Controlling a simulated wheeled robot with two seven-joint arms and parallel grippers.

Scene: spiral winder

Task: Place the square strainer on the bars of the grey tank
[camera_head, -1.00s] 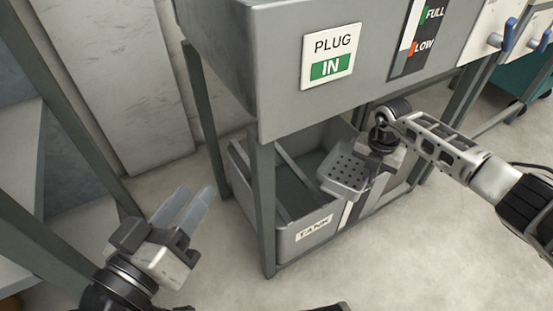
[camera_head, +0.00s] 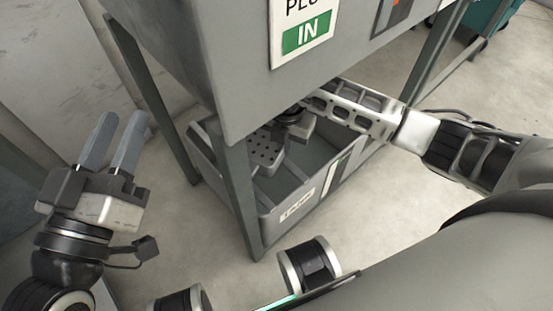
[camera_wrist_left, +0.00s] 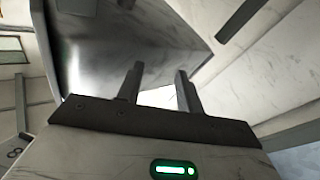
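The grey tank (camera_head: 266,214) stands on the floor under the big grey unit, partly hidden by a frame leg. The square strainer (camera_head: 264,153), grey with dark holes, is over the left, rear part of the tank; its far side is hidden under the unit. My right gripper (camera_head: 284,134) reaches in under the unit at the strainer's right side and appears shut on it; its fingertips are hidden. I cannot tell whether the strainer touches the bars, which are mostly hidden. My left gripper (camera_head: 122,128) is open and empty left of the unit; its fingers also show in the left wrist view (camera_wrist_left: 160,86).
The grey unit (camera_head: 190,55) with a "PLUG IN" sign (camera_head: 305,35) hangs low over the tank. A frame leg (camera_head: 238,195) stands at the tank's front left. The floor (camera_head: 375,215) right of the tank is clear.

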